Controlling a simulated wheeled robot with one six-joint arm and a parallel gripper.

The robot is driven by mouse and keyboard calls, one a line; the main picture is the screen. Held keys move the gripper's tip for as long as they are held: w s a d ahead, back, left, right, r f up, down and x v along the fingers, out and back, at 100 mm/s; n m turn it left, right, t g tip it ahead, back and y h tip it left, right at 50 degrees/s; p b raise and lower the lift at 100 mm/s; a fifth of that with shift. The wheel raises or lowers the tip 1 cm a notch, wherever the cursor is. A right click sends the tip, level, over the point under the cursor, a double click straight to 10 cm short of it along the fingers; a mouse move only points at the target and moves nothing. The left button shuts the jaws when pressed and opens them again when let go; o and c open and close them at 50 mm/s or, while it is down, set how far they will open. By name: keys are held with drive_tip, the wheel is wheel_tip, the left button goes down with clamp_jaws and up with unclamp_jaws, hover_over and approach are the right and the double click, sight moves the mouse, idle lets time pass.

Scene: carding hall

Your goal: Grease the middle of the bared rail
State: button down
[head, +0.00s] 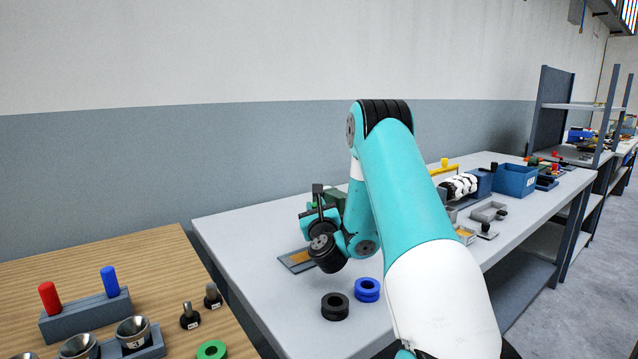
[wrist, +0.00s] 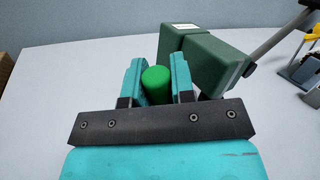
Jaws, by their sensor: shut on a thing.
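My gripper (wrist: 156,88) is shut on a green cylinder (wrist: 156,78), which stands up between the two teal fingers in the wrist view. In the head view my gripper (head: 319,222) is over the grey bench, partly hidden by my own arm. A dark green block (wrist: 215,62) with a pale label on top is just beyond and right of the fingers. It also shows in the head view (head: 338,199). A grey bar (wrist: 278,38) runs up to the right from beside the block; I cannot tell if it is the rail. No grease is clearly identifiable.
A black ring (head: 335,312) and a blue ring (head: 368,296) lie in front. Blue bins (head: 515,181) and small fixtures crowd the bench's right. A wooden table (head: 150,262) adjoins at left.

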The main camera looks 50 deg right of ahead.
drive_tip(key=shift+d+r+p, duration=0.1)
drive_tip(key=shift+r+p, duration=2.3)
drive_tip(key=shift+r, duration=0.5)
